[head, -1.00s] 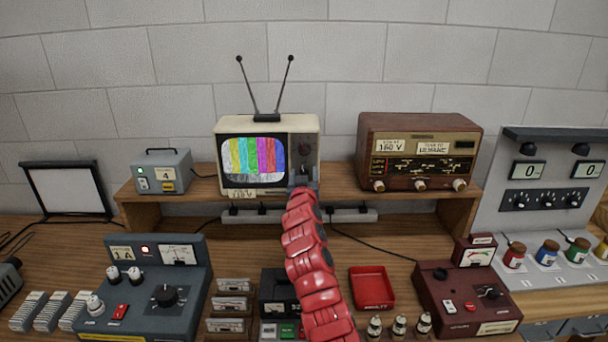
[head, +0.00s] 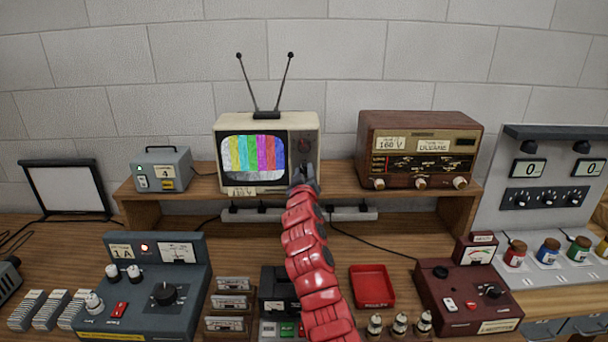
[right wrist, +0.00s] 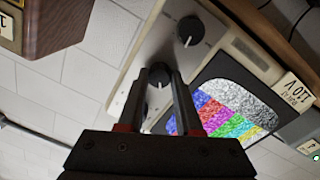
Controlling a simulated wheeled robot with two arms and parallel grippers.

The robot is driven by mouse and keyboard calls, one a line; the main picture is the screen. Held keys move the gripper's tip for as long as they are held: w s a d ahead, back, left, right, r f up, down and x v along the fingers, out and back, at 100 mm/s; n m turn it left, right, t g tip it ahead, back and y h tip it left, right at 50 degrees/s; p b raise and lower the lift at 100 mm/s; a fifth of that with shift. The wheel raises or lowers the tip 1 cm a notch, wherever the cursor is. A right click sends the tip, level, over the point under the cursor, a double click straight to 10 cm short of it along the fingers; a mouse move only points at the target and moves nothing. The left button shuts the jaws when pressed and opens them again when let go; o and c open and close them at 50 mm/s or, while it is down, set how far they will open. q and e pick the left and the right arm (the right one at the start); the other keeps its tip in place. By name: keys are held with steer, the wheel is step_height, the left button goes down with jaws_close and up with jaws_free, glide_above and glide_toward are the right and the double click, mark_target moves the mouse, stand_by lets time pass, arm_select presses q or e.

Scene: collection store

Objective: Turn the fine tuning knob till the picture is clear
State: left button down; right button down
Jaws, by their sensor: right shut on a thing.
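The cream television (head: 225,128) stands on the wooden shelf with its two antennas up. Its screen (head: 253,158) shows colour bars above a grey band, with grainy speckle; the grain also shows on the screen in the right wrist view (right wrist: 228,105). A dark round knob (head: 304,146) shows high on its control panel. My right gripper (head: 304,180) is at the panel's lower part and hides what is there. In the right wrist view its fingers are shut on a small knob (right wrist: 161,73); another knob (right wrist: 190,31) sits beside it. My left gripper is out of view.
A brown radio (head: 420,132) stands right of the television, and a small grey box (head: 162,170) stands left. A power strip (head: 350,214) lies under the shelf. A red tray (head: 371,287) and bench instruments stand in front, around my arm.

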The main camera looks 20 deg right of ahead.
steer(key=shift+n, duration=0.3)
steer(key=c, duration=0.6)
jaws_free()
steer(key=shift+s+f, duration=0.1)
steer(key=shift+s, duration=0.05)
steer(key=b+v, duration=0.2)
steer(key=v, duration=0.6)
steer(key=b+v, duration=0.3)
steer(key=v, duration=0.6)
steer(key=shift+a, duration=0.2)
